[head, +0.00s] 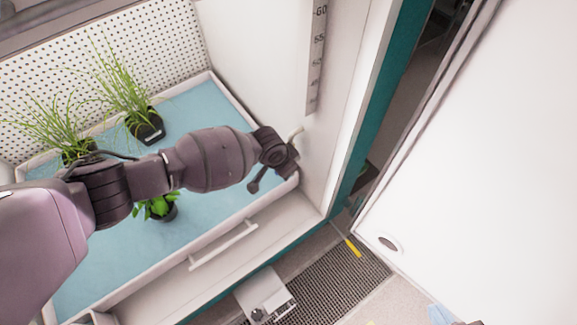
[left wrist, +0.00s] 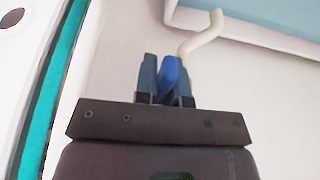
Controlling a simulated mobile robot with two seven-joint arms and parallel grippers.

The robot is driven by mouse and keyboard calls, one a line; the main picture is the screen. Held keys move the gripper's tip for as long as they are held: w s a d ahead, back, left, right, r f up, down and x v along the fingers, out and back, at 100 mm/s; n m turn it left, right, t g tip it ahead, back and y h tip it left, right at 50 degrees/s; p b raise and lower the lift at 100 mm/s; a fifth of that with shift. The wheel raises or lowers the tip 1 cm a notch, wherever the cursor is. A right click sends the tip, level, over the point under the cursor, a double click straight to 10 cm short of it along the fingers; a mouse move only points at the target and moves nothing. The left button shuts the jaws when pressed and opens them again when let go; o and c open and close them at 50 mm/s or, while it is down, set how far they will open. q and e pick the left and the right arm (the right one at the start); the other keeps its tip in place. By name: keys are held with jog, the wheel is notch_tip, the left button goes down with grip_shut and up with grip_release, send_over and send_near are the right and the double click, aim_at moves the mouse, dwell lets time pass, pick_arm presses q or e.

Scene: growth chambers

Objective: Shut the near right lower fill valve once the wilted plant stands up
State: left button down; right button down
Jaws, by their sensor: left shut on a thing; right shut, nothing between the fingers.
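My left arm reaches across the tray to the chamber's right wall; its gripper is hardly made out in the head view.
Two grassy potted plants (head: 122,88) (head: 50,128) stand in the blue-floored tray (head: 235,108). A marked scale (head: 316,60) is on the right wall. A white door (head: 490,160) stands at the right. A small grey box (head: 264,297) lies low by the floor grating (head: 335,285).

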pick_arm(q)
jog(key=shift+a+r+g+y, duration=0.1)
jog(key=shift+r+g+y, duration=0.1)
jog(key=shift+g+y, duration=0.25)
jog(key=shift+s, duration=0.1)
jog(key=c, duration=1.2)
grip_release()
